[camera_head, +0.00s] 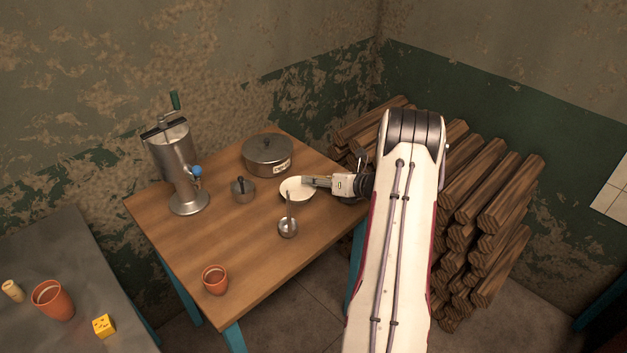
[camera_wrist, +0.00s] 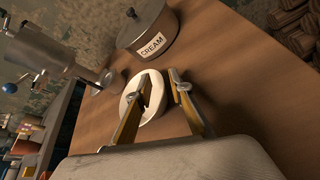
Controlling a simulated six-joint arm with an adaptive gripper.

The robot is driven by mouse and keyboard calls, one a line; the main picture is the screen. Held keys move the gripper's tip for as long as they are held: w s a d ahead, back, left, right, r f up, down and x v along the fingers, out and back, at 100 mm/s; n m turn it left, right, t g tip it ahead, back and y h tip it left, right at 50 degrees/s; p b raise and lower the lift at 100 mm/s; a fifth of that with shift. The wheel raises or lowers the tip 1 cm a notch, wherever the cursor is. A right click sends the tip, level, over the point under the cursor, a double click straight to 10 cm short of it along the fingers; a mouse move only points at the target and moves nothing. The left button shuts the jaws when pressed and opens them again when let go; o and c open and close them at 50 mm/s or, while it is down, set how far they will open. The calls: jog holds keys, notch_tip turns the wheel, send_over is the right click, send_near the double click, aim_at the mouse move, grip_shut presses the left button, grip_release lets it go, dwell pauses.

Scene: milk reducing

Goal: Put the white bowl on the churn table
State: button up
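The white bowl (camera_head: 292,192) stands upright on the wooden table (camera_head: 258,262), in the middle of the back half. It also shows in the wrist view (camera_wrist: 154,108). My gripper (camera_head: 306,181) reaches in from the right at the bowl's right rim. In the wrist view my gripper (camera_wrist: 163,82) is open, with a gap between its fingers. One finger overlaps the bowl's inside and the other lies to the right of its rim; I cannot tell whether they touch it. A metal churn with a crank (camera_head: 172,158) stands at the left of this table.
A lidded pot labelled CREAM (camera_head: 267,157) stands behind the bowl. A small metal pot (camera_head: 243,190) is to its left, a ladle (camera_head: 288,228) in front. A clay cup (camera_head: 215,279) stands near the front edge. A grey table (camera_head: 62,256) is at left, stacked logs (camera_head: 487,205) at right.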

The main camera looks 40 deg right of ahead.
jog(key=v, duration=1.1)
jog(key=shift+s+r, duration=0.1)
jog(key=shift+s, duration=0.25)
dwell(0.4)
jog(key=w+a+r+m+g+h, duration=0.15)
jog(key=w+r+m+h, duration=0.5)
jog(key=r, duration=0.65)
jog(key=a+r+m+g, duration=0.1)
jog(key=a+r+m, duration=0.9)
jog(key=a+r, duration=0.1)
jog(key=s+a+r+m+g, duration=0.2)
jog(key=s+a+m, duration=0.65)
jog(key=a, duration=0.65)
jog(key=s+a+f+m+g+y, duration=0.1)
jog(key=s+a+f+m+y, duration=0.1)
jog(key=s+a, duration=0.6)
jog(key=s+a+f+m+g+y, duration=0.2)
jog(key=s+a+m, duration=0.2)
jog(key=s+a, duration=0.5)
jog(key=shift+s+f+m+y, duration=0.25)
jog(key=shift+s+m+y, duration=0.15)
jog(key=shift+s, duration=0.35)
